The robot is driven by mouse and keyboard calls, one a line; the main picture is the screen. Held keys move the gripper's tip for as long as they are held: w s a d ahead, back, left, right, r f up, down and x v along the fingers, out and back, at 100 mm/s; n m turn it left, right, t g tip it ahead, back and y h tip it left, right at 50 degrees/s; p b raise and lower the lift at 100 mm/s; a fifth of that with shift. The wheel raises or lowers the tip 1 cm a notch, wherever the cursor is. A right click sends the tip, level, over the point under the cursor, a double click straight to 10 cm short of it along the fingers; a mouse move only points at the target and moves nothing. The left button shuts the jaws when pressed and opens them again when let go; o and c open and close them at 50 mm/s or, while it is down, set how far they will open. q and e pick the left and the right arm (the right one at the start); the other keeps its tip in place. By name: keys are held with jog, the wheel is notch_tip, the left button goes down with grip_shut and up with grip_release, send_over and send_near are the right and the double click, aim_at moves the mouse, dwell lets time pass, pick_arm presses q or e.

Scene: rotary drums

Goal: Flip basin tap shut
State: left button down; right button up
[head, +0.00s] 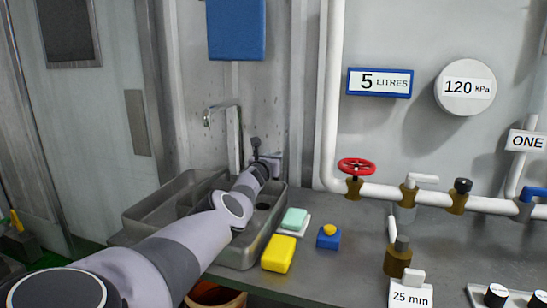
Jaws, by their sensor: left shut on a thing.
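The metal basin (145,222) stands against the wall at the left of the bench. The grey basin tap (233,140) rises upright at its back, with a spout bent over to the left at the top. My left arm reaches in from the lower left across the basin. My left gripper (264,157) is at the back right of the basin, just right of the tap's upright pipe. It is shut on the tap's handle, which my gripper and wrist mostly hide; the handle's exact angle cannot be told. My right gripper is out of view.
A yellow sponge (278,254), a teal-and-white sponge (293,219) and a blue block with a yellow knob (328,237) lie right of the basin. A white pipe with a red handwheel (356,166) and other valves runs along the wall. A blue box (236,30) hangs above the tap.

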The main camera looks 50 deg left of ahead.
pick_arm(q)
jog(key=shift+a+r, duration=0.15)
jog(key=shift+r, duration=0.1)
jog(key=c, duration=1)
grip_release()
jog(key=shift+o, duration=0.2)
jog(key=shift+f, duration=0.15)
jog(key=shift+s+d+f, duration=0.1)
jog(key=shift+d, duration=0.1)
